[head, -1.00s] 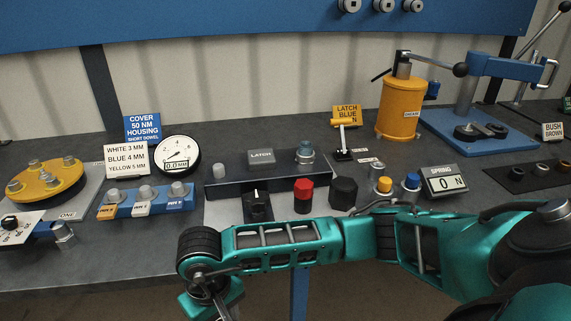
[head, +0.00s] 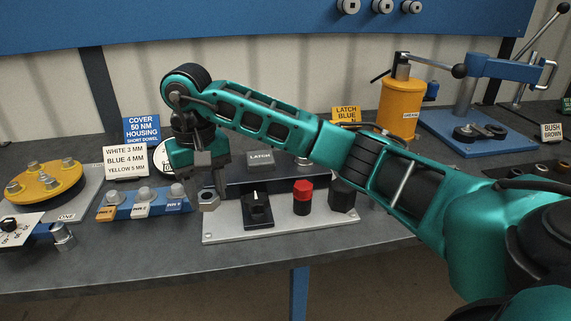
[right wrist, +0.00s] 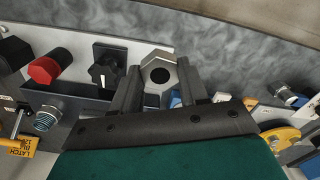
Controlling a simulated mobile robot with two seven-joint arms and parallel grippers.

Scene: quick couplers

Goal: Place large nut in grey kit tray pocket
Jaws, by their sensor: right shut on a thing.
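My right gripper (head: 209,186) points down at the left end of a light grey plate (head: 285,226). It is shut on a large silver hex nut (head: 208,199) with a dark round hole. In the right wrist view the nut (right wrist: 158,79) sits between the fingertips, over or beside the plate's end; I cannot tell if it touches. The plate carries a black knob (head: 257,208), a red hex piece (head: 303,197) and a black hex piece (head: 343,196). I cannot make out a pocket or be sure which piece is the grey kit tray. My left gripper is not in view.
A blue block (head: 142,206) with several silver knobs is close left of the gripper. A dark panel (head: 245,181) with a LATCH label stands behind the plate. A yellow flange (head: 45,182) is far left. The bench front (head: 140,260) is clear.

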